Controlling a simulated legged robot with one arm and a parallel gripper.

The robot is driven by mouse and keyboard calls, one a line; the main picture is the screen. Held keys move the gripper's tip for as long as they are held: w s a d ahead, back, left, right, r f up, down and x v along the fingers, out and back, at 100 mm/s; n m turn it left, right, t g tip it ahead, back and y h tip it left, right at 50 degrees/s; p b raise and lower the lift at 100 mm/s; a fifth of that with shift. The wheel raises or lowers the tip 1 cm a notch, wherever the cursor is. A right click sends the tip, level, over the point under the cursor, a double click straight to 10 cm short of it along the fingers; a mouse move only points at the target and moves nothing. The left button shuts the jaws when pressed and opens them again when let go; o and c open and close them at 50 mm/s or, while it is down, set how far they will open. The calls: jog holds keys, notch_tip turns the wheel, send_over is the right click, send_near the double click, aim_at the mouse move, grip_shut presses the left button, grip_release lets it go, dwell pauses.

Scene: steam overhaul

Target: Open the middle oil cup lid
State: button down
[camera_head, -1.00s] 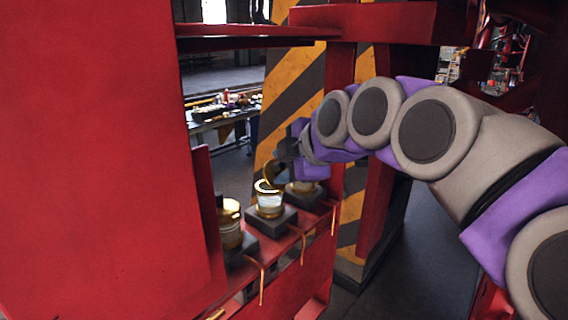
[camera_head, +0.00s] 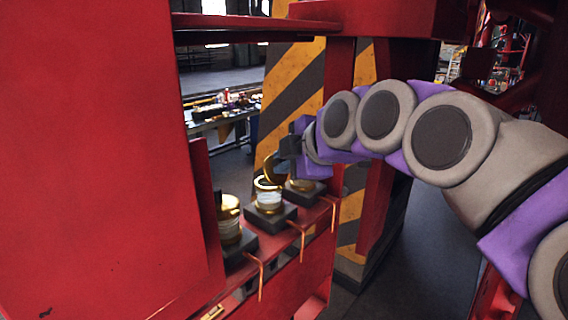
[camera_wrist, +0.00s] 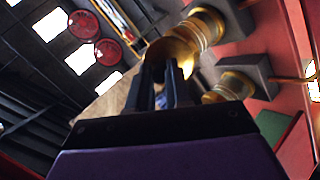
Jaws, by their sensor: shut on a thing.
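The middle oil cup (camera_head: 269,196) is a brass-rimmed cup with a pale glass body on a dark block. Its round brass lid (camera_head: 271,166) stands raised on edge above the rim, at the far side of the cup. My gripper (camera_head: 283,153) is at the raised lid, shut on it. In the wrist view my gripper's dark fingers (camera_wrist: 166,88) meet the shiny gold lid (camera_wrist: 171,56), with a cup (camera_wrist: 205,28) just beyond. The fingers hide part of the lid, and the exact contact is hard to make out.
A nearer oil cup (camera_head: 229,218) has its lid shut. A farther oil cup (camera_head: 302,185) sits close behind, partly under my gripper. Copper pipes (camera_head: 301,240) run down the red ledge. A tall red panel (camera_head: 95,160) fills the left; a striped pillar (camera_head: 292,100) stands behind.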

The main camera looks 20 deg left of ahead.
jog(key=d+f+t+y+b, duration=0.1)
jog(key=y+b, duration=0.1)
jog(key=b, duration=0.2)
jog(key=s+d+f+m+t+y+b, duration=0.1)
jog(key=y+b, duration=0.1)
jog(key=b, duration=0.3)
jog(key=d+f+t+y+b, duration=0.1)
jog(key=t+y+b, duration=0.1)
jog(key=y+b, duration=0.1)
jog(key=shift+s+d+m+b, duration=0.2)
jog(key=shift+s+m+b, duration=0.1)
jog(key=shift+b, duration=0.45)
jog(key=shift+r, duration=0.1)
jog(key=c, duration=1.1)
grip_release()
jog(key=shift+w+d, duration=0.1)
jog(key=shift+o, duration=0.2)
